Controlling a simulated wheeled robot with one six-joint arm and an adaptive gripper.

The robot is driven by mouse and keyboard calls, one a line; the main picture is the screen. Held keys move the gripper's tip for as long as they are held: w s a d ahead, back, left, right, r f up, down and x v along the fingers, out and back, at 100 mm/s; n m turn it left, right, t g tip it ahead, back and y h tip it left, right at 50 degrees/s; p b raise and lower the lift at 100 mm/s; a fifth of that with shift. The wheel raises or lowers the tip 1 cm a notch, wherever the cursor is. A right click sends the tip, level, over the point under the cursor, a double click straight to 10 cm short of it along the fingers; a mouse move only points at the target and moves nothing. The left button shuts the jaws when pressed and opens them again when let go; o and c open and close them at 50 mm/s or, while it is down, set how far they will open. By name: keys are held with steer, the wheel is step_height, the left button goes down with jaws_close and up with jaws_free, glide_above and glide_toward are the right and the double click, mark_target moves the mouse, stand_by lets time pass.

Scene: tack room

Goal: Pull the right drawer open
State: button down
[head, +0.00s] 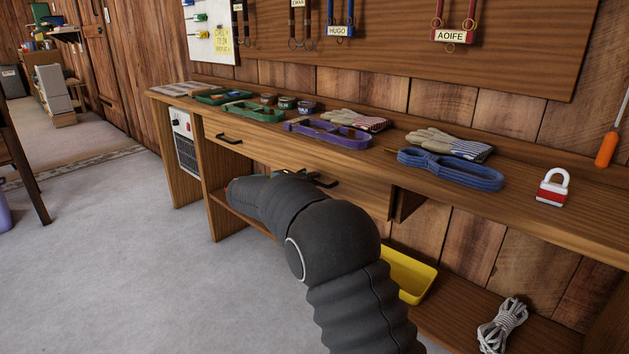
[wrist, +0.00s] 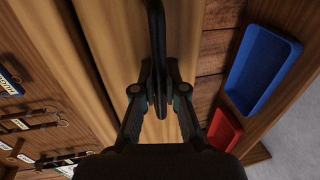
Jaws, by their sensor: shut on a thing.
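The right drawer (head: 355,197) is a plain wood front under the bench top; it also fills the middle of the wrist view (wrist: 191,25). Its dark bar handle (wrist: 155,28) runs up from between my fingers in the wrist view. My gripper (wrist: 160,88) is shut on this handle. In the head view my gripper (head: 312,178) shows only in part at the drawer front, with my arm covering much of it. The left drawer (head: 250,150) has its own dark handle (head: 228,139) and looks closed. I cannot tell whether the right drawer stands out from the bench.
On the lower shelf are a yellow tray (head: 410,275), rope (head: 503,325), and blue (wrist: 262,68) and red (wrist: 223,130) trays.

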steer(key=f+b+v, duration=0.1)
steer(key=f+v, duration=0.1)
steer(key=v, duration=0.6)
steer(key=f+b+v, duration=0.1)
steer(key=b+v, duration=0.1)
steer(key=v, duration=0.7)
steer(key=shift+s+a+f, duration=0.35)
steer(key=shift+s+a, duration=0.05)
steer(key=shift+s, duration=0.2)
steer(key=c, duration=1.2)
jaws_free()
steer(key=v, duration=1.2)
steer(key=shift+f, duration=0.1)
